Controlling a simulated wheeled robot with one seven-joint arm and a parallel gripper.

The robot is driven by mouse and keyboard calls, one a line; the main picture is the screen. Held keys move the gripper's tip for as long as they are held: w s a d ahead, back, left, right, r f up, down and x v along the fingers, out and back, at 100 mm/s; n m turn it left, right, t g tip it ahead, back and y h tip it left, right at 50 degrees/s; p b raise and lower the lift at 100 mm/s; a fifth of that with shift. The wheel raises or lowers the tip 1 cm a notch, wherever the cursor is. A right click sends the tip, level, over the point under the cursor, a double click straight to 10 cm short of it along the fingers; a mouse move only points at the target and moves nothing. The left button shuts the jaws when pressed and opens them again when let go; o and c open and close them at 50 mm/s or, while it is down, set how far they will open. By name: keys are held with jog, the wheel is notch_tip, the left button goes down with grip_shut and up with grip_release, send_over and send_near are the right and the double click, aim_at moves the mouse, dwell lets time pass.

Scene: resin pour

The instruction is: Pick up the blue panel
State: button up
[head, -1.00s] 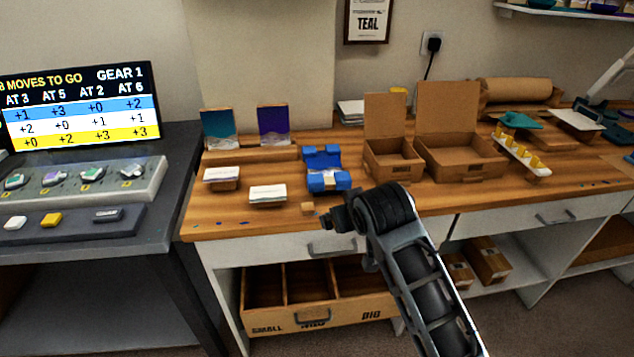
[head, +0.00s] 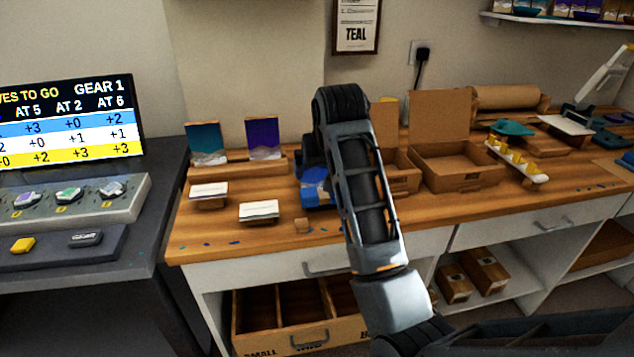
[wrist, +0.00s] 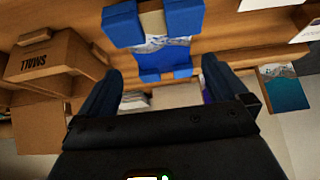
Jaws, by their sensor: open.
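A panel with a blue-and-white wavy pattern (wrist: 163,45) lies between the blue blocks of a holder (wrist: 182,18) in the wrist view; part of it is hidden. In the head view the blue holder (head: 316,190) stands on the wooden bench, partly covered by my arm, and the panel cannot be made out. My gripper (wrist: 162,78) is open and empty, its two dark fingers spread toward the holder and apart from it. In the head view the fingers are hidden behind my arm.
A teal panel (head: 207,142) and a purple panel (head: 264,138) stand on a wooden rack behind. White cards (head: 258,210) on small blocks stand left of the holder. An open cardboard box (head: 458,168) is at right. The bench's front strip is mostly clear.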

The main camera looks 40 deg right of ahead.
aim_at(318, 180)
jog(key=x, duration=0.6)
jog(key=shift+w+f, duration=0.15)
jog(key=shift+w, duration=0.05)
jog(key=shift+c, duration=0.4)
jog(key=c, duration=0.6)
jog(key=shift+o, duration=0.2)
